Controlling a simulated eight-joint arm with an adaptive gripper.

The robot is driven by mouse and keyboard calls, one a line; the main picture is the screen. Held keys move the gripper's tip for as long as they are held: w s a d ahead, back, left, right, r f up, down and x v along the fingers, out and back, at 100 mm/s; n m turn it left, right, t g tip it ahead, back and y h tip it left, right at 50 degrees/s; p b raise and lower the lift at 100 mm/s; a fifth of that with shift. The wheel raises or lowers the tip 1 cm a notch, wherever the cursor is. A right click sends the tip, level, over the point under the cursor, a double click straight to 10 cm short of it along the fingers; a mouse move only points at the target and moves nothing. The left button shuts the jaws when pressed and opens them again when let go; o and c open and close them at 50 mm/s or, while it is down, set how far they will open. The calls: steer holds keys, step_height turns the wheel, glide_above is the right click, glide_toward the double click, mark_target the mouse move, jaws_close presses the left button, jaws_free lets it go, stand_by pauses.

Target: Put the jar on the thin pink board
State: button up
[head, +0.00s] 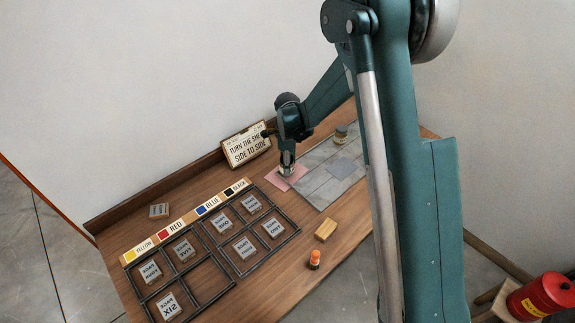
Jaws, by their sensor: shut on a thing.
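The thin pink board (299,174) lies on the wooden table, beside the left end of a grey tiled panel. My gripper (287,161) points down over the pink board and is shut on a small, pale, glassy jar (287,171). The jar looks upright and is partly covered by the fingers. Its base is at or just above the board; I cannot tell whether it touches.
A small dark-topped pot (341,132) stands on the grey tiled panel (318,186). A sign (246,147) stands behind the board. A black-framed grid (238,262) with labelled blocks lies at left. A wooden block (325,230) and an orange-topped bottle (314,260) are in front.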

steer(key=shift+f, duration=0.25)
steer(key=o, duration=1)
steer(key=shift+r, duration=0.1)
steer(key=shift+r, duration=0.1)
steer(key=shift+r+p, duration=0.3)
step_height(320, 180, up, 12)
steer(key=shift+f, duration=0.1)
stand_by(0.5)
